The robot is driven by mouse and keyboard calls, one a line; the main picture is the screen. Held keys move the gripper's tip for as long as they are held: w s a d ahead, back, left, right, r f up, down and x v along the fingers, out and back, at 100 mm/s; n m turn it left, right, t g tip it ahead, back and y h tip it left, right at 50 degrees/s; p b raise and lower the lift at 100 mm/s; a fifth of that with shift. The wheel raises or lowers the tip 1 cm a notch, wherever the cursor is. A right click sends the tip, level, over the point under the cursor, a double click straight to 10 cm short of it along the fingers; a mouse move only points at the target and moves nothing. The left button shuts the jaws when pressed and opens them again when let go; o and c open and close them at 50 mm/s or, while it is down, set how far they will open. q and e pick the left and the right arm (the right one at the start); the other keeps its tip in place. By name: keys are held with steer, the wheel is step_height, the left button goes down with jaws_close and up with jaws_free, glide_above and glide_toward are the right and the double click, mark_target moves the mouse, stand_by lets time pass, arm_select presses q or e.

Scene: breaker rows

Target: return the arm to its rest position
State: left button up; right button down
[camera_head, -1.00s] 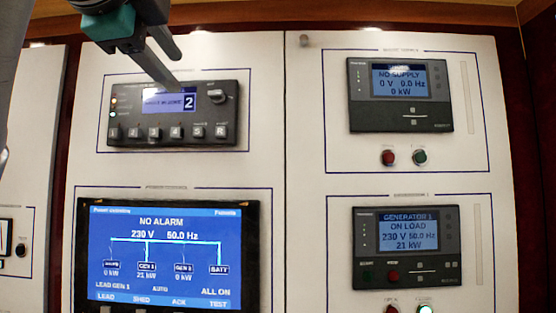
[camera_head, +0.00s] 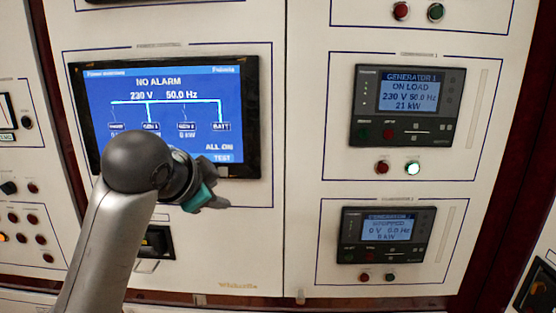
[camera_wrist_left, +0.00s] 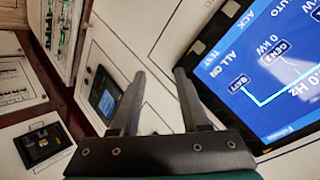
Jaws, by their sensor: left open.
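My left arm comes in from the lower left of the head view. Its left gripper (camera_head: 215,201) is in front of the panel, just below the lower right part of the big blue screen (camera_head: 165,110). The arm hides the lower left of that screen. In the left wrist view the two fingers of my left gripper (camera_wrist_left: 155,95) are spread apart with nothing between them, and the blue screen shows close by on the right. My right gripper is not in any view.
A Generator 1 controller (camera_head: 407,107) reads ON LOAD, with a dark red button and a lit green button (camera_head: 412,168) below. A Generator 2 controller (camera_head: 386,237) is beneath. A dark device (camera_head: 158,241) is partly behind my arm. Small buttons (camera_head: 30,235) line the left panel.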

arm_select(q)
steer(key=s+f+n+g, duration=0.1)
steer(key=s+f+n, duration=0.15)
steer(key=f, duration=0.45)
steer(key=s+f+n+g, duration=0.1)
steer(key=s+f, duration=0.2)
steer(key=f, duration=0.5)
steer(key=s+a+f+n+g+y, duration=0.1)
steer(key=s+a+f+n+g, duration=0.15)
steer(key=s+f, duration=0.85)
steer(key=s+a+f+n+g+y, duration=0.1)
steer(key=s+a+f+n+g, duration=0.2)
steer(key=s+f, duration=0.85)
steer(key=s+f+g+b, duration=0.15)
steer(key=f+b, duration=0.35)
steer(key=f, duration=0.9)
steer(key=s+f+b, duration=0.3)
steer(key=f+b, duration=0.1)
steer(key=f, duration=0.9)
steer(key=s+a+f+b, duration=0.1)
steer(key=s+f+b, duration=0.3)
steer(key=s+f, duration=0.4)
steer(key=s+a+f+b, duration=0.1)
steer(key=s+f+b, duration=0.4)
steer(key=f, duration=1)
steer(key=s, duration=0.2)
steer(key=shift+s+g, duration=0.4)
steer(key=shift+f, duration=0.1)
